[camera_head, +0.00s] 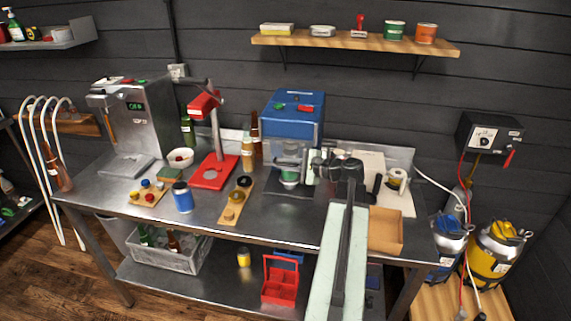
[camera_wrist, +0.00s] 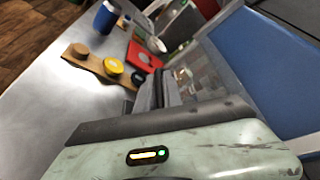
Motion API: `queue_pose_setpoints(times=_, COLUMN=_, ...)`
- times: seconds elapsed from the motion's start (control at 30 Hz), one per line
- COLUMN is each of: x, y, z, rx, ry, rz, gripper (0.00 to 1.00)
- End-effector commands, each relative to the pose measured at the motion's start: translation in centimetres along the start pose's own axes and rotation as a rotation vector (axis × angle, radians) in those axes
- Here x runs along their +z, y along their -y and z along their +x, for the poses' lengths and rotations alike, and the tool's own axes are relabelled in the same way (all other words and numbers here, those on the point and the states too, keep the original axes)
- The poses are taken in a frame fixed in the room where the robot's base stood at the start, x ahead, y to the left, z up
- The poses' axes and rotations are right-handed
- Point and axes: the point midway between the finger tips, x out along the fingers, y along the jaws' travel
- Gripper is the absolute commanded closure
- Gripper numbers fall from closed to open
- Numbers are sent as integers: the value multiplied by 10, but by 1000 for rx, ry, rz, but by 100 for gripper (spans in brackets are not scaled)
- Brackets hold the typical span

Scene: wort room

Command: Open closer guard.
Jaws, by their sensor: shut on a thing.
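The closer is a blue machine (camera_head: 293,120) with a red and a green button on top, standing at the back middle of the steel bench. Its clear closer guard (camera_head: 287,149) shows below the blue head. In the wrist view the guard is a see-through panel (camera_wrist: 212,75) beside the fingers, with the blue housing (camera_wrist: 265,60) to its right. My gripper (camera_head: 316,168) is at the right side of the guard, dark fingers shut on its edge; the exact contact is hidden. The gripper also shows in the wrist view (camera_wrist: 163,88).
A red capper stand (camera_head: 215,175), a wooden strip with caps (camera_head: 236,203), a blue can (camera_head: 182,197) and brown bottles (camera_head: 248,154) stand left of the closer.

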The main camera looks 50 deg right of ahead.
Motion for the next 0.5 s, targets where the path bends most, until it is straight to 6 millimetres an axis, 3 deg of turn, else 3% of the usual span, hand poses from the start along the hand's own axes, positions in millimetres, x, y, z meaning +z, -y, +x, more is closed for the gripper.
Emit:
queue_pose_setpoints(times=0.03, x=10, y=14, z=-4, rx=1, ry=2, rz=-1, gripper=100)
queue_pose_setpoints(times=0.3, x=44, y=68, z=-18, rx=-1, ry=3, rz=-1, gripper=100)
queue_pose_setpoints(times=0.5, x=54, y=84, z=-22, rx=-1, ry=3, rz=-1, gripper=100)
